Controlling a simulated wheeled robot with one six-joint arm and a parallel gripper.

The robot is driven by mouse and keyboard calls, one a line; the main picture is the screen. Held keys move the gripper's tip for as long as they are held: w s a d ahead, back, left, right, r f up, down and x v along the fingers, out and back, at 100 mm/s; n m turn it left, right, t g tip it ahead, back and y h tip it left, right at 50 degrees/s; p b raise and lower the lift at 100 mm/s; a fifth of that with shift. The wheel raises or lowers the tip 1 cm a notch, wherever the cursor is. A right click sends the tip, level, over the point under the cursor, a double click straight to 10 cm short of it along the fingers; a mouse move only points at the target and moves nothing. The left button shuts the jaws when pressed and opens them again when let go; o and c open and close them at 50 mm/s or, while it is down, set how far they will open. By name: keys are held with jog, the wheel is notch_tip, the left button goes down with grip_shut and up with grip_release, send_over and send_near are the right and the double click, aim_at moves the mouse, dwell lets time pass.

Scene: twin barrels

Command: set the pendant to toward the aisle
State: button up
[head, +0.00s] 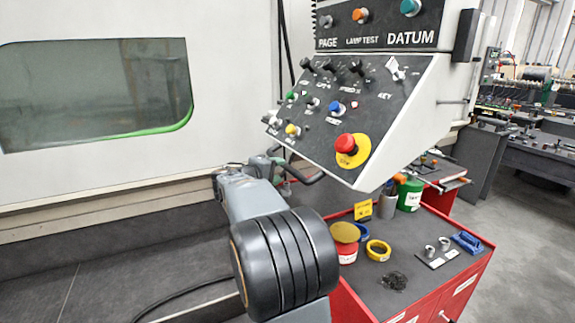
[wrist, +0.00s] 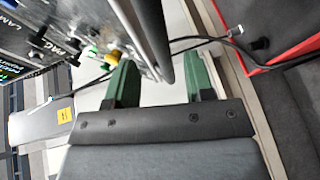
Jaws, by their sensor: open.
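The pendant (head: 400,110) is a large dark control box with a pale side, hanging tilted at the upper middle of the head view. It carries knobs, coloured buttons and a red emergency button (head: 346,143) on a yellow ring. A dark bar handle (head: 312,181) sticks out along its lower left edge. My gripper (head: 279,164) is at that handle's left end, partly hidden by my arm. In the wrist view its green fingers (wrist: 161,78) are apart, and the dark handle bar (wrist: 153,38) shows between them. I cannot tell whether they touch it.
A red tool cabinet (head: 425,303) stands below the pendant, with tape rolls, a green tin (head: 410,195) and small parts on its top. A white machine wall with a window (head: 100,92) fills the left. Open grey floor (head: 530,235) lies at right.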

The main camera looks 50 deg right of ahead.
aim_at(285, 168)
jog(key=shift+w+d+f+p, duration=0.1)
jog(key=shift+d+f+p, duration=0.1)
jog(key=shift+d, duration=0.75)
jog(key=shift+w+d+f+p, duration=0.1)
jog(key=shift+d+f+p, duration=0.05)
jog(key=shift+d, duration=0.8)
jog(key=shift+w+d+f+p, duration=0.1)
jog(key=shift+d+f+p, duration=0.1)
jog(key=shift+d, duration=0.75)
grip_shut()
